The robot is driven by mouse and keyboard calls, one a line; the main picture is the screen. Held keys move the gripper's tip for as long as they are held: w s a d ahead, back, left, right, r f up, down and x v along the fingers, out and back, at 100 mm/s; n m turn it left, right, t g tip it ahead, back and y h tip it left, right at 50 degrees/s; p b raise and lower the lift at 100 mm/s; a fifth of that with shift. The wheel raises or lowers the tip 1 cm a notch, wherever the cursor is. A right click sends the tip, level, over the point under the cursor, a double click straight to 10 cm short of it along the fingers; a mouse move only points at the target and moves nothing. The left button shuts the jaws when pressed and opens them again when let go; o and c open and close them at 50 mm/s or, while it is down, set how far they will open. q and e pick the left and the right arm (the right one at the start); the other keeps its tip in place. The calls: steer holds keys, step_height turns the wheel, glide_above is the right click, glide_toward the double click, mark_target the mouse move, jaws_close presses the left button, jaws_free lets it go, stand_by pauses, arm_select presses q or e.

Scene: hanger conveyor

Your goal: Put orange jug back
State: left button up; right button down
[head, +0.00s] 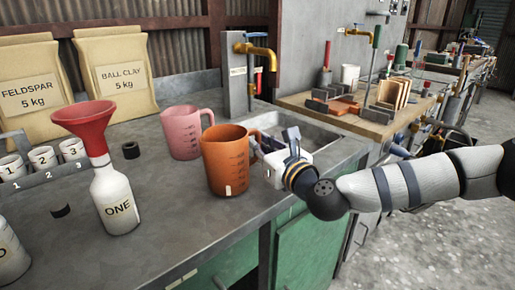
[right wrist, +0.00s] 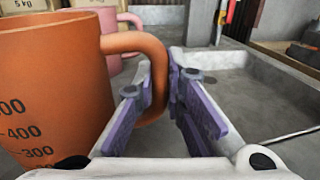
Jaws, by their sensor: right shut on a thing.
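The orange jug (head: 226,160) is upright at the counter's edge beside the sink, its handle toward the right. I cannot tell for sure whether its base touches the counter. My right gripper (head: 264,148) comes from the right and is shut on the jug's handle. In the right wrist view, the orange jug (right wrist: 50,85) fills the left side, and its handle passes between the purple finger pads of my right gripper (right wrist: 168,95). My left gripper is not in view.
A pink jug (head: 182,132) stands just behind the orange one. A white bottle marked ONE (head: 116,205) with a red funnel (head: 88,125) stands to the left. A sink (head: 300,134) with a yellow tap (head: 255,50) lies behind my gripper.

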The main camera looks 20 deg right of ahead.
steer(key=shift+f, duration=0.1)
steer(key=shift+f, duration=0.35)
steer(key=c, duration=1.7)
jaws_free()
steer(key=shift+r, duration=0.1)
steer(key=shift+o, duration=0.2)
steer(key=shift+s+r, duration=0.2)
steer(key=shift+r, duration=0.05)
steer(key=s+d, duration=0.1)
steer(key=s, duration=1)
steer(key=shift+s+d, duration=0.25)
steer(key=shift+d, duration=0.1)
steer(key=shift+f, duration=0.15)
